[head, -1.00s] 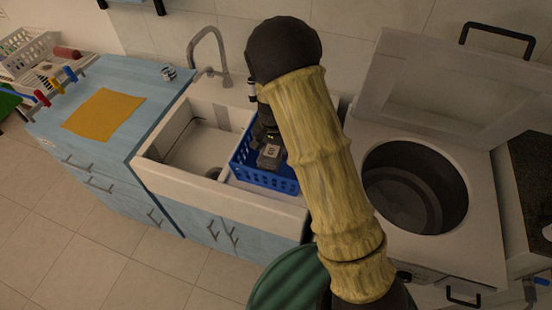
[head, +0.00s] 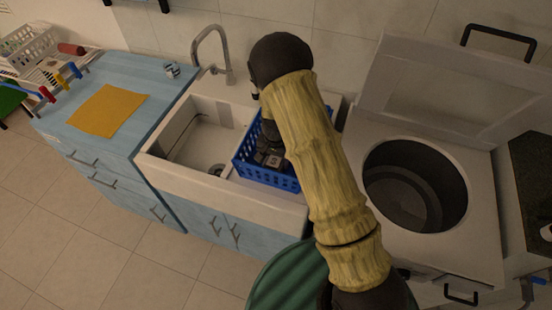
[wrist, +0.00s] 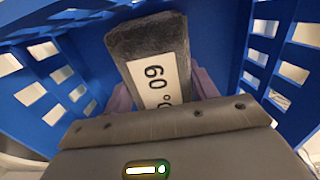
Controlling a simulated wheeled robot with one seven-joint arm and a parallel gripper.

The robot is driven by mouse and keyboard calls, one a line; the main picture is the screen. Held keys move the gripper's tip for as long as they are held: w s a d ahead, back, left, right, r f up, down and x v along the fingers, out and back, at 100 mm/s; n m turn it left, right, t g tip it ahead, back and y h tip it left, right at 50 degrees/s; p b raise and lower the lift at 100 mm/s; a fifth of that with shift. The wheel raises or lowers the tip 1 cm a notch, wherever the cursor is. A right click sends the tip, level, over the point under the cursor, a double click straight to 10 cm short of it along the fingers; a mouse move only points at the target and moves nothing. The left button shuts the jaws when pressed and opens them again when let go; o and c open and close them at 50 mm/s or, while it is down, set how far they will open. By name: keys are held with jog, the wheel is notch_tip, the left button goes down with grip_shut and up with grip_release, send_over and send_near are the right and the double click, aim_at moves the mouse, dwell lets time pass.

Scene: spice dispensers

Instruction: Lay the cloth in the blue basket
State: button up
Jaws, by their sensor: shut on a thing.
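The blue basket (head: 285,182) stands in the right part of the sink, partly hidden by my arm. My gripper (head: 270,160) is down inside the basket, and its blue walls rise on both sides in the wrist view (wrist: 35,85). My gripper is shut on the cloth.
The sink's left part (head: 195,145) is empty. An orange mat or cloth (head: 107,110) lies flat on the blue counter. The faucet (head: 212,45) stands behind the sink. An open-lidded round tub (head: 415,185) is at right. A green round thing (head: 290,280) is in front.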

aim_at(276, 158)
jog(key=o, duration=1.1)
jog(key=shift+f, duration=0.1)
notch_tip(276, 158, up, 12)
jog(key=shift+r+b, duration=0.15)
jog(key=shift+b, duration=1.1)
